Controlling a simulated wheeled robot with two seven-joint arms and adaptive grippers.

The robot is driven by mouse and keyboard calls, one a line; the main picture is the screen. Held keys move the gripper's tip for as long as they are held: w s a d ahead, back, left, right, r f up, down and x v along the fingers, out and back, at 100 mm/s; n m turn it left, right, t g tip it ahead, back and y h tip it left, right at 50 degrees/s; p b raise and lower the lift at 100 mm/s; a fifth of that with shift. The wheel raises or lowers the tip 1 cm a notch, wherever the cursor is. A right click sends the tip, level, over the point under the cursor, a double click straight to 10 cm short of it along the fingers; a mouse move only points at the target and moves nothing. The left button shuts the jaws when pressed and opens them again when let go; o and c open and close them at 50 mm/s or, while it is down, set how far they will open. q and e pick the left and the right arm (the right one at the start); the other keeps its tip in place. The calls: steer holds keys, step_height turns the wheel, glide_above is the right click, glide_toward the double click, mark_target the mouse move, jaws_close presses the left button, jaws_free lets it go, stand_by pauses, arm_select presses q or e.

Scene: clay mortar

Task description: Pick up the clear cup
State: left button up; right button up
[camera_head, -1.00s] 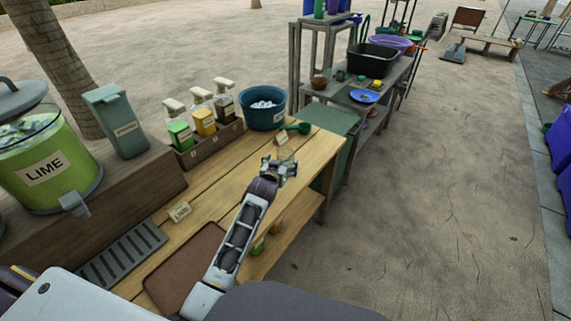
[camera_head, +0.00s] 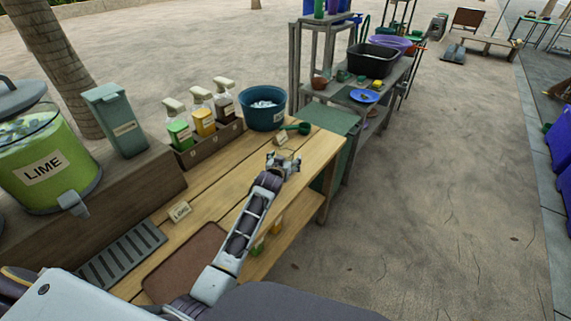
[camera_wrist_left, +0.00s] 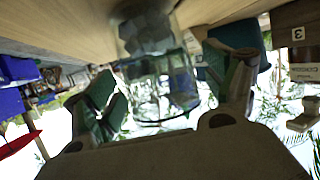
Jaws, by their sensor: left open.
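The clear cup (camera_wrist_left: 160,88) shows in the left wrist view as a see-through vessel between the two fingers of my left gripper (camera_wrist_left: 168,85). The fingers are open on either side of it; I cannot tell whether either one touches it. In the head view my left gripper (camera_head: 284,162) is low over the far end of the wooden table (camera_head: 235,190). The cup is too small and covered to make out clearly there. My right gripper is not in view.
A blue tub (camera_head: 262,115), a green scoop (camera_head: 298,129) and a small label card (camera_head: 281,140) are just beyond the gripper. A caddy of pump bottles (camera_head: 206,143) stands to the left. A lime dispenser (camera_head: 50,165) is further left.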

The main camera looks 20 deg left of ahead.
arm_select(q)
steer(key=shift+w+f, duration=0.15)
steer(key=shift+w, duration=0.1)
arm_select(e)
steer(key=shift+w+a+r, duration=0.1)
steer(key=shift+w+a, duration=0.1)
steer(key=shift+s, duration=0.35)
arm_select(q)
steer(key=c, duration=1.2)
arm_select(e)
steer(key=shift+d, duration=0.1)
arm_select(q)
steer(key=shift+o, duration=0.2)
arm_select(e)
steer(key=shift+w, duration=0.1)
arm_select(q)
steer(key=shift+r, duration=0.7)
step_height(320, 180, up, 9)
steer(key=p, duration=0.1)
steer(key=shift+f, duration=0.15)
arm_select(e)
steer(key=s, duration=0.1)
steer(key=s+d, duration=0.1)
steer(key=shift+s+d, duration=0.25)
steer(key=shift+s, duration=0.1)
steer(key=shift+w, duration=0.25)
